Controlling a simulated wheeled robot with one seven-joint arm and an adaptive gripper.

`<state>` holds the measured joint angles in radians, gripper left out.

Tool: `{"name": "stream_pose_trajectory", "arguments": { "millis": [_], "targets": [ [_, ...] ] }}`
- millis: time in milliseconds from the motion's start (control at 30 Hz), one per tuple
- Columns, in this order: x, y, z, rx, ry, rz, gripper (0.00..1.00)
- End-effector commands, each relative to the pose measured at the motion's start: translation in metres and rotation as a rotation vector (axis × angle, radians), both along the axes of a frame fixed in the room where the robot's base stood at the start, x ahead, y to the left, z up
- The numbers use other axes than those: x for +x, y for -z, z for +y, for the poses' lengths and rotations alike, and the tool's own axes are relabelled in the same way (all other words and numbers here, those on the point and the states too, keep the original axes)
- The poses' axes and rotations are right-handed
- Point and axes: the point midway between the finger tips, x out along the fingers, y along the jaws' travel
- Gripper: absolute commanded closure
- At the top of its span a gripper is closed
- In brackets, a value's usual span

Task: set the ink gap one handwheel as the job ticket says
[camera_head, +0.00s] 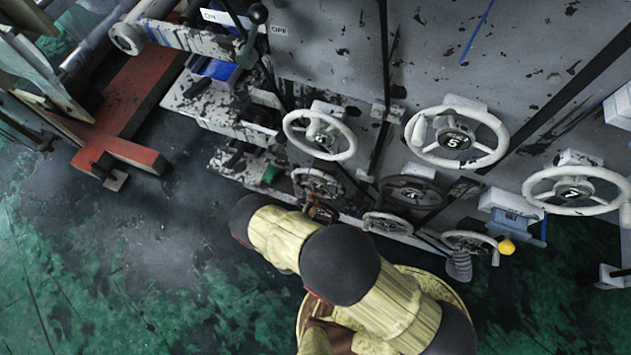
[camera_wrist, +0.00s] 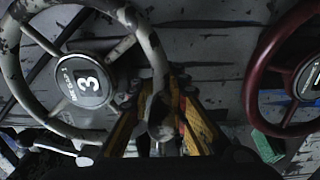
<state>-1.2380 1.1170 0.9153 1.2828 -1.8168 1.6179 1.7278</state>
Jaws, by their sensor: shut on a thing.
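In the wrist view, my gripper (camera_wrist: 160,102) is shut on the rim of a worn pale handwheel (camera_wrist: 148,38). In the head view, my gripper (camera_head: 320,211) is partly hidden behind my arm, at the low handwheels on the grey machine side. I cannot make out a job ticket.
A dark red handwheel (camera_wrist: 258,88) stands close right of my gripper in the wrist view. In the head view, larger white handwheels (camera_head: 293,127), (camera_head: 412,139) and (camera_head: 532,188) stick out above. A yellow knob (camera_head: 507,246) sits at right. Green floor at lower left is clear.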

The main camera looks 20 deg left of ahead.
Motion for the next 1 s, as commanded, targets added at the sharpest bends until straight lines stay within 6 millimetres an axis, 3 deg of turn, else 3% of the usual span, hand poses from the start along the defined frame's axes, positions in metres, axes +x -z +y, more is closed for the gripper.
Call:
{"name": "stream_pose_trajectory", "arguments": {
  "millis": [200,600,1000],
  "targets": [
    [-0.01,0.0,0.018,0.205,-0.012,-0.004,1.0],
    [-0.008,-0.02,0.049,0.575,-0.014,-0.035,1.0],
    [-0.006,-0.038,0.064,0.808,-0.016,-0.055,1.0]
  ]
}}
